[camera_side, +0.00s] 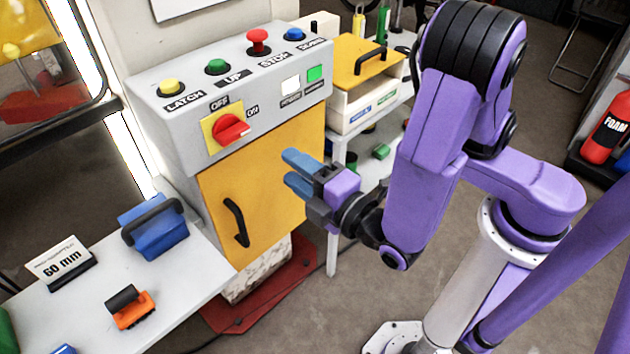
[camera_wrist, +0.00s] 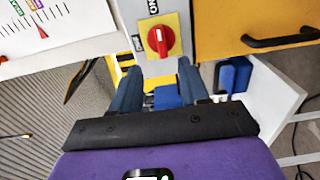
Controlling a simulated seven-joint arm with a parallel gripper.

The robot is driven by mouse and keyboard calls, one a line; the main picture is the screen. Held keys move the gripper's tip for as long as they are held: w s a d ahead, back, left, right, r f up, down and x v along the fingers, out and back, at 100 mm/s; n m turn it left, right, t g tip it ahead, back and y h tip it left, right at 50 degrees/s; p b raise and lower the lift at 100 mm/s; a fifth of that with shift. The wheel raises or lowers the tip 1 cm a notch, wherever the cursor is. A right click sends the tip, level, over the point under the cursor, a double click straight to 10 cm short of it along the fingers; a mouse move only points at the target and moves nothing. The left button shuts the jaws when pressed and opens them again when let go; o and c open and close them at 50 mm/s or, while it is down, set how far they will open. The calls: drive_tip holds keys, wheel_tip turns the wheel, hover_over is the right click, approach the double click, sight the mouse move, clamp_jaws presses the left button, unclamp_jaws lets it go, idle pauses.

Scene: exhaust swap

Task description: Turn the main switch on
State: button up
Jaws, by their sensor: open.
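The main switch (camera_side: 230,130) is a red rotary knob on a yellow plate, on the grey control box, with OFF printed above it and ON at its upper right. Its handle lies roughly sideways in the side view. In the wrist view the knob (camera_wrist: 160,41) is upright, with ON above it. I cannot tell which end is its pointer. My gripper (camera_side: 291,172) is open and empty, its blue fingers apart in front of the yellow door, below and right of the switch. In the wrist view the gripper (camera_wrist: 158,76) has the knob beyond its fingertips, not touching.
The yellow door (camera_side: 270,175) has a black handle (camera_side: 237,222). Yellow, green, red and blue buttons top the box; a green indicator (camera_side: 315,74) is beside a white one.

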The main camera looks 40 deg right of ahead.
drive_tip(key=shift+s, duration=1.9)
drive_tip(key=d+m+g+h, duration=0.5)
drive_tip(key=d+g+h, duration=0.3)
drive_tip(key=d, duration=0.7)
drive_tip(key=s+d+r+g+y, duration=0.1)
drive_tip(key=s+g+y, duration=0.3)
drive_tip(key=s+g, duration=0.1)
drive_tip(key=s+d+r+g+y, duration=0.1)
drive_tip(key=s+d+g+y, duration=0.1)
drive_tip(key=s+g+y, duration=0.2)
drive_tip(key=s, duration=0.2)
drive_tip(key=shift+s+r+g, duration=0.25)
drive_tip(key=shift+s+g, duration=0.05)
drive_tip(key=shift+g, duration=0.1)
